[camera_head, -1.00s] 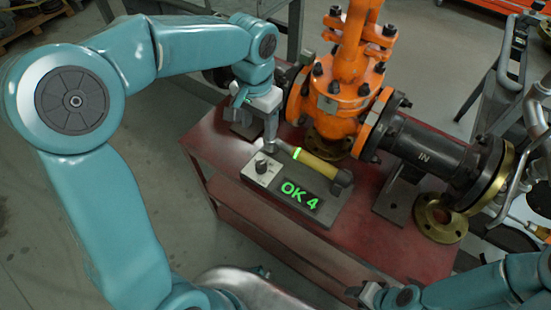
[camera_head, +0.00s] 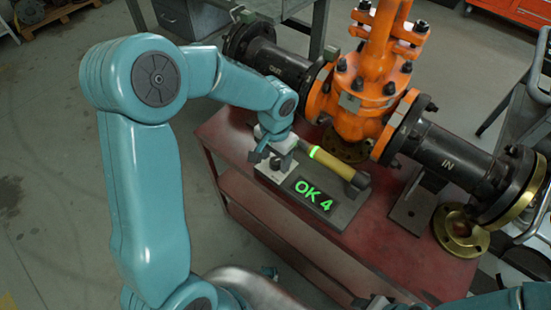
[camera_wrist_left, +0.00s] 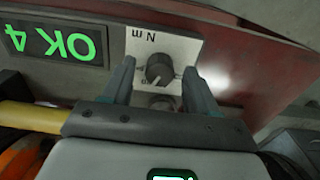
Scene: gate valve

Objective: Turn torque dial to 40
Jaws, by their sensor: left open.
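The torque dial (camera_wrist_left: 160,68) is a dark round knob on a white plate marked "Nm" in the left wrist view, with a pale pointer line. My left gripper (camera_wrist_left: 159,84) is open, with one finger on each side of the dial; contact cannot be told. In the head view my left gripper (camera_head: 270,156) is over the dial's plate and mostly hides the dial. The display (camera_head: 312,194) beside it reads "OK 4" in green; it is upside down in the left wrist view (camera_wrist_left: 55,42). Parts of my right arm show at the lower right; its jaw state is unclear (camera_head: 372,305).
A torque wrench with a yellow handle (camera_head: 328,163) lies on the grey base behind the display. The red table (camera_head: 365,250) also carries an orange gate valve (camera_head: 360,105) and a dark pipe (camera_head: 445,160) marked "IN". A brass flange (camera_head: 460,232) lies at the right.

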